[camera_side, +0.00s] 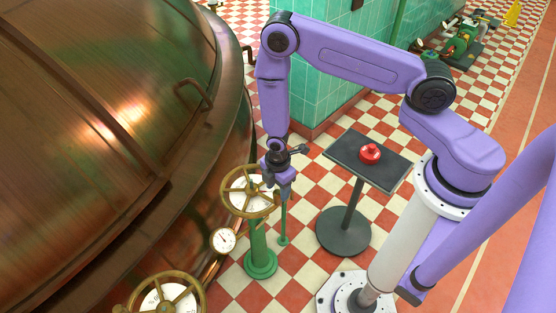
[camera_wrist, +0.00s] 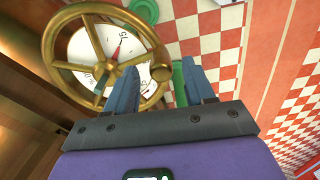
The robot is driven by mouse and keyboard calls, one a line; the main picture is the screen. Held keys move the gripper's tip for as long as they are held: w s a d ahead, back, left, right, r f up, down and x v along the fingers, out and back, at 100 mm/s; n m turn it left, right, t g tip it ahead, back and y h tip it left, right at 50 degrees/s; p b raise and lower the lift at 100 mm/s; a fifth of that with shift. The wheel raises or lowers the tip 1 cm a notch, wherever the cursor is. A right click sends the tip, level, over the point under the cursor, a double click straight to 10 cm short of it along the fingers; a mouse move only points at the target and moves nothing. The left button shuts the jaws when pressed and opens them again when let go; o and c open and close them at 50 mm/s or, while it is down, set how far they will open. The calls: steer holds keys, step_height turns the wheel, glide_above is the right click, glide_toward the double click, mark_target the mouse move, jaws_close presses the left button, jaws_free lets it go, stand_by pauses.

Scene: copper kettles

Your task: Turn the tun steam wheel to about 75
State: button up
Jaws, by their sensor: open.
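A brass spoked handwheel (camera_side: 249,188) stands on a green pedestal (camera_side: 260,262) beside the copper vessel. In the wrist view its brass rim (camera_wrist: 47,45) circles a white dial (camera_wrist: 82,46) with a red pointer near a printed mark at the top; I cannot read the value surely. My gripper (camera_side: 286,192) is at the wheel's right edge, pointing down. The fingers hide part of the dial.
A second brass wheel (camera_side: 165,302) is at the lower left, and a small gauge (camera_side: 223,240) sits between the wheels. The large copper vessel (camera_side: 95,110) fills the left. A stand (camera_side: 352,150) with a red button (camera_side: 370,153) is at the right. Green tiled wall (camera_side: 318,75) behind.

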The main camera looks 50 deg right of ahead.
step_height(320, 180, up, 14)
stand_by(0.6)
steer(key=s+a+r+m, duration=0.1)
steer(key=s+r+m, duration=0.1)
steer(key=s+r, duration=0.8)
steer(key=s+d+r+m, duration=0.2)
steer(key=s+d+r, duration=0.4)
steer(key=s+r, duration=0.5)
steer(key=shift+s+r+m, duration=0.3)
steer(key=shift+s, duration=0.1)
